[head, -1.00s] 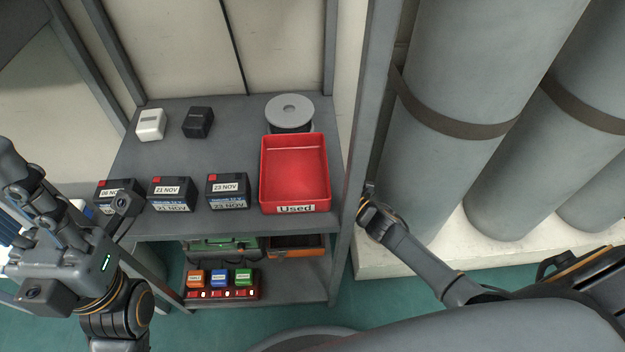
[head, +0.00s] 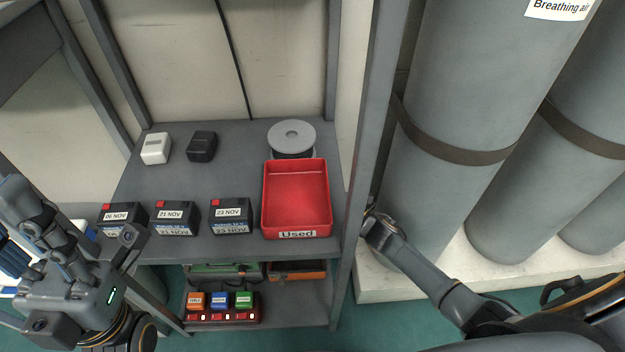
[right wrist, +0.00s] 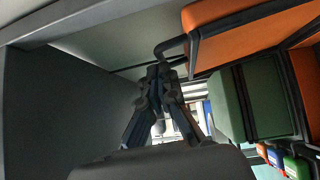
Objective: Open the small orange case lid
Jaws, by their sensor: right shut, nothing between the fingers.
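The small orange case (head: 297,270) lies on the lower shelf, largely hidden under the upper shelf in the head view. In the right wrist view the orange case (right wrist: 245,45) fills the upper right, with a dark seam along it and a black handle (right wrist: 172,47) sticking out. Its lid looks closed. My right gripper (right wrist: 165,72) is shut and empty, its tips just by the handle; I cannot tell whether they touch. In the head view it is hidden by the shelf post. My left gripper (head: 60,265) is at the far left, its finger opening unclear.
A green case (right wrist: 262,100) sits beside the orange one. Small orange, blue and green blocks (head: 220,299) stand on a red base at the lower shelf's front. Above are a red "Used" bin (head: 297,195) and dated batteries (head: 174,218). A shelf post (head: 362,130) and cylinders (head: 450,90) are at right.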

